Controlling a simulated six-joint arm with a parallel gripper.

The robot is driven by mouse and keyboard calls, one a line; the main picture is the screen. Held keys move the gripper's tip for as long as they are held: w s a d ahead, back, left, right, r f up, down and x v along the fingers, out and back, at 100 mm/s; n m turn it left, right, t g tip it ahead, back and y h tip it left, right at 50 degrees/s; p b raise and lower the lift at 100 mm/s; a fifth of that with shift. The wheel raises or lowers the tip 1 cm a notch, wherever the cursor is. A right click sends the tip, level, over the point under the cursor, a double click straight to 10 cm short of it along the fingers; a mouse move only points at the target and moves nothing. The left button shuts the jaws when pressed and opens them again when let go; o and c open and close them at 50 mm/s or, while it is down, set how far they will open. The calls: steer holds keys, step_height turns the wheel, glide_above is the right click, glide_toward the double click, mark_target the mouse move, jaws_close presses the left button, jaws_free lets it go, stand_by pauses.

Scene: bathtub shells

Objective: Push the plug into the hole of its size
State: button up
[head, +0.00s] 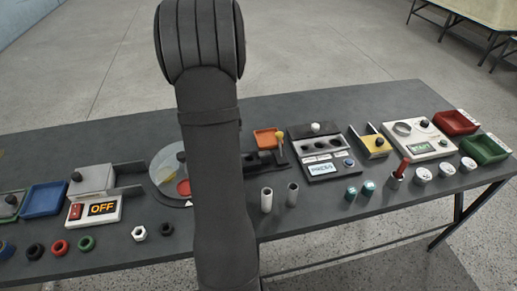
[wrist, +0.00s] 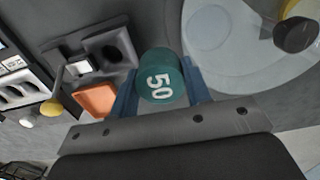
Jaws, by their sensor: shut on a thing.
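A teal-green round plug (wrist: 160,82) marked "50" is held between the two blue fingers of my gripper (wrist: 162,88) in the wrist view. The plug is above the table and apart from the hole block. A dark grey block (wrist: 128,50) with a dark round hole lies up and left of the plug. In the head view the dark block (head: 265,158) is partly hidden by my arm. My gripper and the held plug are hidden there. Two similar teal plugs (head: 350,193) stand near the front edge.
A round clear disc (head: 165,185) stands left of my arm. Two grey tubes (head: 267,199) stand in front. A slotted panel (head: 333,168) is to the right.

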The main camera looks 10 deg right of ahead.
steer(key=d, duration=0.4)
steer(key=d+r, duration=0.1)
steer(key=d, duration=0.2)
steer(key=d+r, duration=0.1)
steer(key=d, duration=0.3)
steer(key=shift+s+d, duration=0.1)
steer(key=shift+d, duration=0.2)
steer(key=w+a+f, duration=0.4)
steer(key=a, duration=0.1)
steer(key=w+a+f, duration=0.2)
steer(key=w+a, duration=0.1)
steer(key=shift+a+f, duration=0.25)
steer(key=shift+f, duration=2.1)
steer(key=shift+f, duration=0.15)
steer(key=o, duration=1)
